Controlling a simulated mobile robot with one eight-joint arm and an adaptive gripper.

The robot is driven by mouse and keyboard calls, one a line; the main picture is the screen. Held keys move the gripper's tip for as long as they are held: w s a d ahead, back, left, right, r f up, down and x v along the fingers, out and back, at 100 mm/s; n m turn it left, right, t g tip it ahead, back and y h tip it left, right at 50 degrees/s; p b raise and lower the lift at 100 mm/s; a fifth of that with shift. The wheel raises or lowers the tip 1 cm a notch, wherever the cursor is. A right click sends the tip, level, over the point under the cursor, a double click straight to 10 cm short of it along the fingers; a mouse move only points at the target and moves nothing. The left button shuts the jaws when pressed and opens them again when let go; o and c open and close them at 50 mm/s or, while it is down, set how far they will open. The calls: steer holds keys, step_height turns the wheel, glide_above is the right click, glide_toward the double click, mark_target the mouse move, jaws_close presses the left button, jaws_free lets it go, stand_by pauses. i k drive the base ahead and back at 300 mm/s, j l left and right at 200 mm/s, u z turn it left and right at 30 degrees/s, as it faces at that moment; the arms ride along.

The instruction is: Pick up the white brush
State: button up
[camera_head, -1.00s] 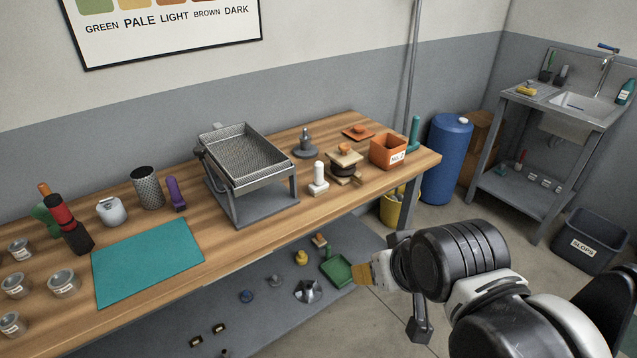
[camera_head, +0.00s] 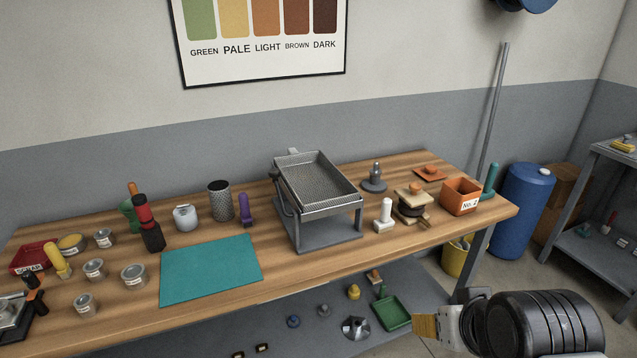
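A flat brush with tan bristles and a white body, the white brush (camera_head: 444,326), shows at the lower right, above the floor in front of the bench. My gripper (camera_head: 462,318) is at its right end and appears shut on the white body, with the bristles pointing left. The fingers are partly hidden by the brush, my wrist and the frame's lower edge. A separate white upright piece with a block base (camera_head: 384,215) stands on the bench, apart from my gripper.
The wooden bench (camera_head: 215,305) holds a metal tray on a stand (camera_head: 318,188), a teal mat (camera_head: 210,272), an orange box (camera_head: 461,196) and several tins at the left. A lower shelf has a green dustpan-like tray (camera_head: 391,313). A blue barrel (camera_head: 526,197) stands at the right.

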mark_target(385, 224)
steer(key=i+j+z, duration=0.2)
steer(key=i+j, duration=0.15)
steer(key=i, duration=0.2)
steer(key=i+j+z, duration=0.2)
steer(key=i+j, duration=0.2)
steer(key=i, duration=0.1)
